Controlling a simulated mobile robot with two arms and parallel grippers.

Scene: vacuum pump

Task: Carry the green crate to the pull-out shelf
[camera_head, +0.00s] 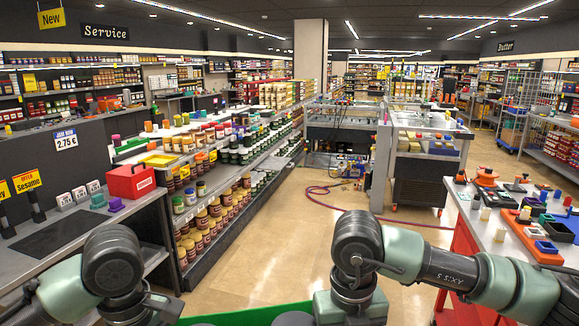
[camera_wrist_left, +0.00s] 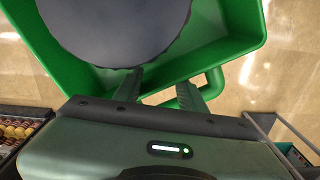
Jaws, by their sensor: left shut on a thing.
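The green crate (camera_wrist_left: 235,62) fills the top of the left wrist view, with a large dark grey round thing (camera_wrist_left: 115,25) in it. A strip of the crate (camera_head: 250,315) also shows at the bottom of the head view, low between my arms. My left gripper (camera_wrist_left: 160,88) is shut on the crate at its near wall, beside a green loop handle; the exact contact is partly hidden. In the head view both my arms reach down and the grippers are out of sight. I cannot tell which thing is the pull-out shelf.
Open tan floor (camera_head: 300,235) lies ahead, with a dark red hose (camera_head: 325,188) across it. A shelf row with jars (camera_head: 215,212) stands left. A red-sided bench (camera_head: 470,240) with small parts stands close right. Grey work frames (camera_head: 345,128) stand farther ahead.

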